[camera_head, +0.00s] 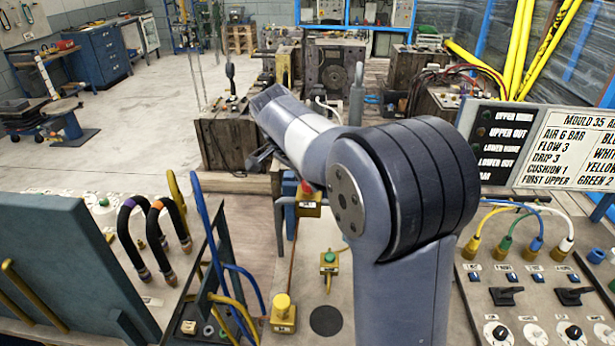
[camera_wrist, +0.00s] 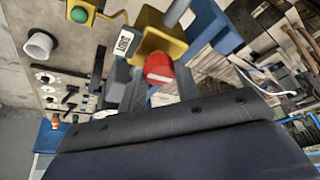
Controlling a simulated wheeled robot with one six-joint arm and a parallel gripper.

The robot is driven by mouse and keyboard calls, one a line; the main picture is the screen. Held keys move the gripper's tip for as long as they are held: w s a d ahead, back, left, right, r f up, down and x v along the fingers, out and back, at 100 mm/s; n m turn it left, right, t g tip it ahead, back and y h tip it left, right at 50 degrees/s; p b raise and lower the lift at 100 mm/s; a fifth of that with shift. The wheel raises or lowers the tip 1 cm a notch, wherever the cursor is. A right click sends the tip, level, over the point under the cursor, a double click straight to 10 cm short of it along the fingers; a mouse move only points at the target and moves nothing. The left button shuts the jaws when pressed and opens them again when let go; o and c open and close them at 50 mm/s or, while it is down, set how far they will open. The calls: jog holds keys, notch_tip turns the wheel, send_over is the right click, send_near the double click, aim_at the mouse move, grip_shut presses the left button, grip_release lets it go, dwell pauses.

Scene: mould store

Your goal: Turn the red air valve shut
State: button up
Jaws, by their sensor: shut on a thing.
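The red air valve (camera_wrist: 158,68) shows in the wrist view as a red knob with a pale end, against a yellow block (camera_wrist: 150,40). In the head view only a small bit of the red valve (camera_head: 306,187) shows beneath my arm, just above the yellow block (camera_head: 308,205) on a grey pipe. My gripper (camera_wrist: 154,84) is at the valve and shut on it. My arm and the dark wrist body hide much of the jaws, and the valve's exact turn angle cannot be told.
A yellow and green button box (camera_head: 329,262) and a yellow knob box (camera_head: 283,312) stand on the bench below. Hoses on a rack (camera_head: 215,260) rise at left. A switch panel (camera_head: 530,300) and mould sign (camera_head: 565,150) are at right. Wooden-sided blocks stand behind.

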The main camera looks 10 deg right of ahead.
jog(key=shift+m, duration=0.3)
dwell(0.4)
jog(key=o, duration=1)
jog(key=v, duration=1)
jog(key=shift+a+r, duration=0.2)
jog(key=shift+r, duration=0.2)
jog(key=shift+f, duration=0.1)
jog(key=x, duration=1)
jog(key=shift+d+f, duration=0.2)
jog(key=shift+f, duration=0.15)
